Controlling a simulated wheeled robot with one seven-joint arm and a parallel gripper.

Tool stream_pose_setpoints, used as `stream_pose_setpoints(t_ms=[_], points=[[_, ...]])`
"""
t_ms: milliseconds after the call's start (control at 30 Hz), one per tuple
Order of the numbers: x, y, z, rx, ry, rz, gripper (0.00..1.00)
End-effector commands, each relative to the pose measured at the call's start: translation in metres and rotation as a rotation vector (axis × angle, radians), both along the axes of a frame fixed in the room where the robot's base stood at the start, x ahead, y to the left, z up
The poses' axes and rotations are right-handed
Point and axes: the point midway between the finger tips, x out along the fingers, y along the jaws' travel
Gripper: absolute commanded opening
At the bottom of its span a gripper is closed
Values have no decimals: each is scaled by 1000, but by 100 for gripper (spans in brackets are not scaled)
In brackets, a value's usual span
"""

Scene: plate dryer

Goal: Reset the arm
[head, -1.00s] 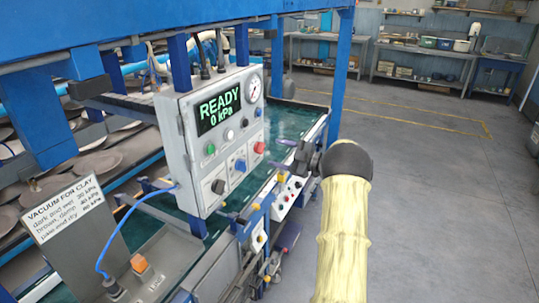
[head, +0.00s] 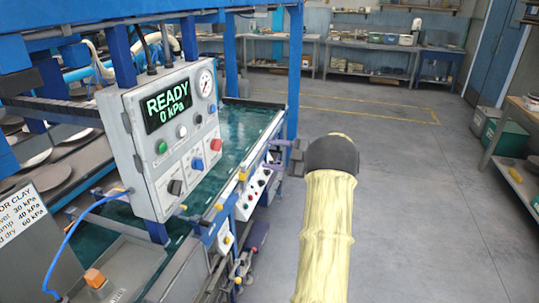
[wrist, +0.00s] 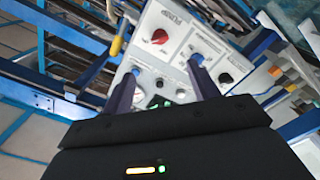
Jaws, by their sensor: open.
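My arm, in a pale yellow sleeve with a dark end, reaches up from the bottom of the head view.
The blue dryer frame (head: 293,75) and green bed (head: 235,125) stand at left, with plates on racks (head: 60,175) behind. Shelves (head: 520,150) stand at right. The grey floor between is clear.

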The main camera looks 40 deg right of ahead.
Motion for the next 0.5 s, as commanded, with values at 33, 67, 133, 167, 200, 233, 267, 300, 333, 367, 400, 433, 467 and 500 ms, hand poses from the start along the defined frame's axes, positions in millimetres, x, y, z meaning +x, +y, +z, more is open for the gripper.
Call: stream_pose_setpoints(t_ms=[33,67,133,167,200,233,267,300,333,367,400,433,467,500], points=[[0,0,0,0,0,0,60],[0,0,0,0,0,0,60],[0,0,0,0,0,0,60],[0,0,0,0,0,0,60],[0,0,0,0,0,0,60],[0,0,0,0,0,0,60],[1,0,0,0,0,-1,60],[2,1,1,0,0,-5,60],[4,3,2,1,0,-12,60],[6,4,3,2,0,-23,60],[11,7,6,4,1,-42,60],[16,11,9,5,1,-62,60],[22,14,12,9,3,-86,60],[30,20,16,14,6,-125,60]])
